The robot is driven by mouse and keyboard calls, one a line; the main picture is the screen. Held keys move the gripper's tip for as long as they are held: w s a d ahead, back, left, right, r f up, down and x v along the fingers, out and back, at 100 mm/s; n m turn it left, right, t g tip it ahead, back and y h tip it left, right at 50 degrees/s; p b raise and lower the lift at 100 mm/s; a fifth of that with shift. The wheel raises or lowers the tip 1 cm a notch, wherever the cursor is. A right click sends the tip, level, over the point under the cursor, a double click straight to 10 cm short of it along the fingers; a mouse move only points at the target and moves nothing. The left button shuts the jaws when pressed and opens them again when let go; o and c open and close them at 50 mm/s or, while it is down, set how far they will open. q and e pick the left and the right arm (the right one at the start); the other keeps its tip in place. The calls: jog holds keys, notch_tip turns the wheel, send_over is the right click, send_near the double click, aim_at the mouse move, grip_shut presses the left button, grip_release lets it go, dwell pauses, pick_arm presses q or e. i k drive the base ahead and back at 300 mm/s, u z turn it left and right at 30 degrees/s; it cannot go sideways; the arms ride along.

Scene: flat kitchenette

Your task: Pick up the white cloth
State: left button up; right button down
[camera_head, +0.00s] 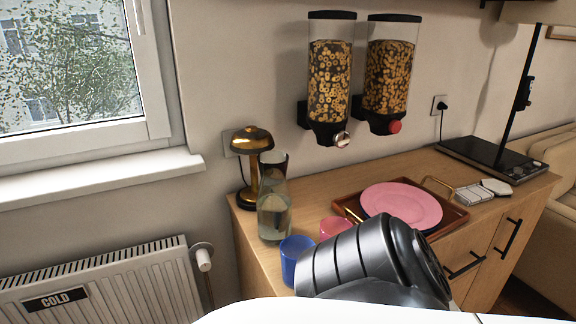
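No cloth shows clearly. Two small pale flat things lie at the right of the wooden counter: a light grey-white ribbed one (473,195) and a whitish one with cut corners (497,187). They are too small to tell whether either is the white cloth. A dark ribbed link of my own arm covers the front middle of the counter and hides what is behind it. Neither gripper's fingers show.
On the wooden counter (303,180) stand a glass bottle (274,215), a brass lamp (252,140), a blue cup (296,262), a pink cup (334,227) and a tray (452,217) with a pink plate (402,205). Two cereal dispensers (331,80) hang above. A black-based stand (490,155) is far right.

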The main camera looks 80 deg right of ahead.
aim_at(470, 196)
jog(key=z, duration=5.35)
jog(key=i, duration=2.25)
jog(key=u, duration=3.1)
